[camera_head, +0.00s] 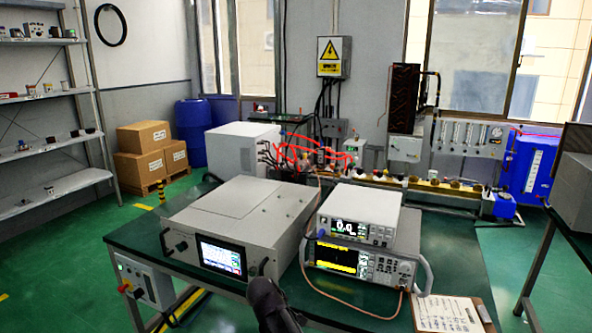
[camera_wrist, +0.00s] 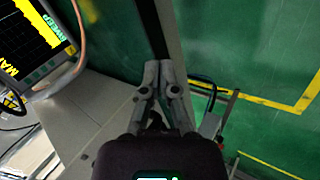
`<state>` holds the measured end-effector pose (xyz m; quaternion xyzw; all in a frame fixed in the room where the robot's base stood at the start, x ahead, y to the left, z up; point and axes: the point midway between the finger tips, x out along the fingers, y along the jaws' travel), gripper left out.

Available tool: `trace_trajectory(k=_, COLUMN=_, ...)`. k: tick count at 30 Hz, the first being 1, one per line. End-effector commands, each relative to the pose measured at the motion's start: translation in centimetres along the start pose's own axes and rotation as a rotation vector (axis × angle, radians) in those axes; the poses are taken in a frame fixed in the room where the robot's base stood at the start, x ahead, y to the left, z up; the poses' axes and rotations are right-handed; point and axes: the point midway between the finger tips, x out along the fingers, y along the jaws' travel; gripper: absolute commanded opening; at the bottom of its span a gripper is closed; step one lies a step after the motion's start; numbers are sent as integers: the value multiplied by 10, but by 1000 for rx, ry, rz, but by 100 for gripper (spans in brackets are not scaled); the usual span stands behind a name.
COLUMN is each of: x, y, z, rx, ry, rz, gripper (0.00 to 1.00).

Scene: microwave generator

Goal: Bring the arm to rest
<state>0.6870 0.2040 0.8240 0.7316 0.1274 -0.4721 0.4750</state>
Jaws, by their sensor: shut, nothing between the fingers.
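My gripper (camera_wrist: 159,68) shows in the wrist view with its two grey fingers close together, shut and empty. Beyond the fingertips there is a dark table edge and green floor. In the head view a dark part of my arm (camera_head: 272,302) rises from the bottom edge, in front of the table's near edge and just below the large grey generator. The fingers cannot be made out there.
The green table (camera_head: 457,248) carries a grey generator with a lit screen (camera_head: 221,257), two stacked instruments (camera_head: 359,229) and a clipboard (camera_head: 447,314). A control box (camera_head: 143,281) hangs at its left front. A black-yellow screen (camera_wrist: 32,40) shows in the wrist view.

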Motion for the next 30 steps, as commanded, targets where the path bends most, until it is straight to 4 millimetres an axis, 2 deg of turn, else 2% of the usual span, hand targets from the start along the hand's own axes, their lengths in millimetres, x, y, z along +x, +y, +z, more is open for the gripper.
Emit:
trace_trajectory(k=1, x=4, y=3, z=21, rx=53, ry=-24, rz=-28, gripper=0)
trace_trajectory(k=6, x=14, y=9, z=75, rx=227, ry=-100, rz=-127, gripper=0)
trace_trajectory(k=18, x=17, y=4, z=189, rx=621, ry=-269, rz=-351, gripper=0)
trace_trajectory(k=24, x=12, y=-3, z=224, rx=764, ry=-330, rz=-436, gripper=0)
trace_trajectory(k=30, x=6, y=-8, z=249, rx=868, ry=-374, rz=-499, gripper=0)
